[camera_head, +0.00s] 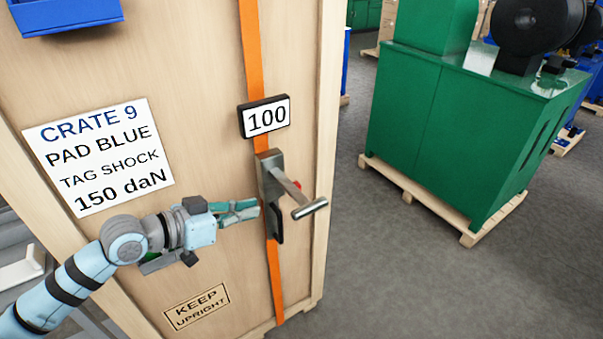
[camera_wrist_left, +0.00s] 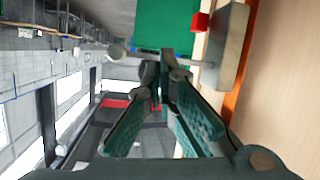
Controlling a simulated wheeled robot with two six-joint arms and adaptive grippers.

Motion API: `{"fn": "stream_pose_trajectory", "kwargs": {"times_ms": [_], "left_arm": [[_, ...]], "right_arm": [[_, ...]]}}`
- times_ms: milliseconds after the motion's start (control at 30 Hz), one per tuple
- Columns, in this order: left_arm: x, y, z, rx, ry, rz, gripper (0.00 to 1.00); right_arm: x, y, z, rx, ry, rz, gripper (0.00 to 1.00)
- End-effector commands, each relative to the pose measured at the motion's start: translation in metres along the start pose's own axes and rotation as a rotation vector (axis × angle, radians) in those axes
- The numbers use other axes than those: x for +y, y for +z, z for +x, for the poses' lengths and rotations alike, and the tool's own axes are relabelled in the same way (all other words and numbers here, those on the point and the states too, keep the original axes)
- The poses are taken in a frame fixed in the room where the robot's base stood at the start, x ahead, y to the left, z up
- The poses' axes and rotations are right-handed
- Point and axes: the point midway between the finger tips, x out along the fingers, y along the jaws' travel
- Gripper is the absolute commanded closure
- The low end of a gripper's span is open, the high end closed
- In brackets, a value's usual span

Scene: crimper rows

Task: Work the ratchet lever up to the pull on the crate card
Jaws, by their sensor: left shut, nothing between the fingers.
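The crate card (camera_head: 98,157) reads "CRATE 9, PAD BLUE, TAG SHOCK, 150 daN". The ratchet (camera_head: 267,172) sits on the orange strap (camera_head: 252,55), and its lever ends in a grey bar handle (camera_head: 310,209) sticking out to the right. The readout (camera_head: 265,118) above it shows 100. My left gripper (camera_head: 254,208) is shut and empty, its tips just left of the lower ratchet; touching or apart I cannot tell. In the left wrist view the shut fingers (camera_wrist_left: 166,58) point towards the lever bar (camera_wrist_left: 165,58). My right gripper is out of view.
The wooden crate (camera_head: 200,60) fills the left, with a blue bin (camera_head: 65,15) at the top and a "KEEP UPRIGHT" label (camera_head: 197,306) low down. A green machine (camera_head: 450,130) stands on a pallet (camera_head: 440,210) to the right. Grey floor between is clear.

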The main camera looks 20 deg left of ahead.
Motion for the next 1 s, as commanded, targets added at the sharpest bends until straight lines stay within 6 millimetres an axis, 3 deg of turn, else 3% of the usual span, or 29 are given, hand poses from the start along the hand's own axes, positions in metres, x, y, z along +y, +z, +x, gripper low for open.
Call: {"fn": "stream_pose_trajectory", "kwargs": {"times_ms": [33,100,200,667,833,1000], "left_arm": [[0.016,-0.031,-0.011,0.022,0.050,0.026,1.00],[0.034,-0.060,-0.021,0.052,0.110,0.037,1.00],[0.047,-0.079,-0.029,0.075,0.154,0.036,1.00],[0.048,-0.082,-0.025,0.086,0.159,0.030,1.00],[0.053,-0.086,-0.005,0.091,0.164,0.025,1.00],[0.059,-0.089,0.030,0.089,0.163,0.025,1.00]], "right_arm": [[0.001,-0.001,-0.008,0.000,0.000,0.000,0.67],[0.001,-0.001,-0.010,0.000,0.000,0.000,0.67],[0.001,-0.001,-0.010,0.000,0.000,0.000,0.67],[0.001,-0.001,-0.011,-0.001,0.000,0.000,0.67],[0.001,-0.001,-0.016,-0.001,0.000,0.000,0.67],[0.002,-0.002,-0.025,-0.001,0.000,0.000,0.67]]}}
